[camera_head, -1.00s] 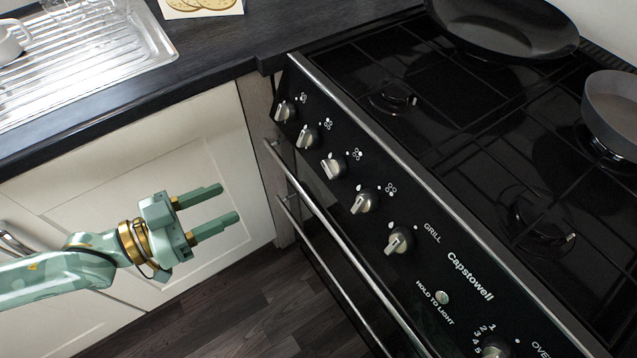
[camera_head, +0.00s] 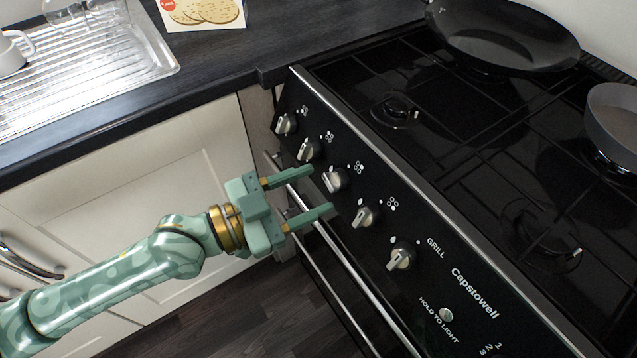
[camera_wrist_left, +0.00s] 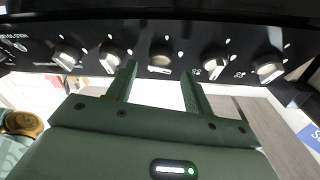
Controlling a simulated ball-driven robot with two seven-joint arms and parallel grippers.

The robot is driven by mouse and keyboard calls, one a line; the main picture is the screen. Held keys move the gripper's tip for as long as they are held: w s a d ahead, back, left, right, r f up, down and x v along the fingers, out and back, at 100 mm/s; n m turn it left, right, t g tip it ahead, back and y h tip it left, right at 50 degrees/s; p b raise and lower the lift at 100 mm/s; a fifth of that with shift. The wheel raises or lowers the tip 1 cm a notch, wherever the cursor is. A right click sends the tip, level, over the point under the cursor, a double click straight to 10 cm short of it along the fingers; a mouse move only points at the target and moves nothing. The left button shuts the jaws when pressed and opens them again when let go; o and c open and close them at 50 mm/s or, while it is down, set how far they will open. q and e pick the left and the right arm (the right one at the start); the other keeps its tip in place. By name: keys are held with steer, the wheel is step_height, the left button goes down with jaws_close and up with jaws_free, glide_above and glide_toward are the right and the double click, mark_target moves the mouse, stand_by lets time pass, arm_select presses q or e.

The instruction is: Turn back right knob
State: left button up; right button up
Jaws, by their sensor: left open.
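Several silver knobs run in a slanted row along the black front panel of the cooker (camera_head: 455,245) in the head view. The middle knob (camera_head: 334,180) of the upper five stands by my left gripper (camera_head: 322,189), which is open and empty. Its two fingers point at the panel, one to each side of that knob's line. In the left wrist view the same knob (camera_wrist_left: 160,58) shows between the fingertips (camera_wrist_left: 160,72). I cannot tell whether the fingers touch anything. Other knobs (camera_head: 308,150) and (camera_head: 365,216) flank it. The burner symbols are too small to read surely. My right gripper is out of view.
A metal oven handle rail (camera_head: 352,262) runs below the knobs. A dark pan (camera_head: 500,35) and a grey pan (camera_head: 615,125) sit on the hob. White cupboards (camera_head: 140,200) and a dark counter (camera_head: 225,60) lie to the left.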

mark_target(335, 182)
arm_select(q)
steer(key=shift+x, duration=1.2)
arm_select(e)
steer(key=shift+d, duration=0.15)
arm_select(q)
steer(key=c, duration=1)
steer(key=shift+o, duration=0.2)
steer(key=shift+r, duration=0.1)
steer(key=n+t+p, duration=0.1)
steer(key=p, duration=0.2)
steer(key=shift+s+r+n, duration=0.1)
steer(key=shift+r+n, duration=0.3)
steer(key=n+p, duration=0.1)
steer(key=p, duration=0.1)
steer(key=shift+f+n+t+y+p, duration=0.1)
steer(key=shift+n+t+y+p, duration=0.2)
steer(key=shift+n+y, duration=0.1)
steer(key=shift+f+n, duration=0.35)
steer(key=shift+n, duration=0.05)
steer(key=shift+f, duration=0.1)
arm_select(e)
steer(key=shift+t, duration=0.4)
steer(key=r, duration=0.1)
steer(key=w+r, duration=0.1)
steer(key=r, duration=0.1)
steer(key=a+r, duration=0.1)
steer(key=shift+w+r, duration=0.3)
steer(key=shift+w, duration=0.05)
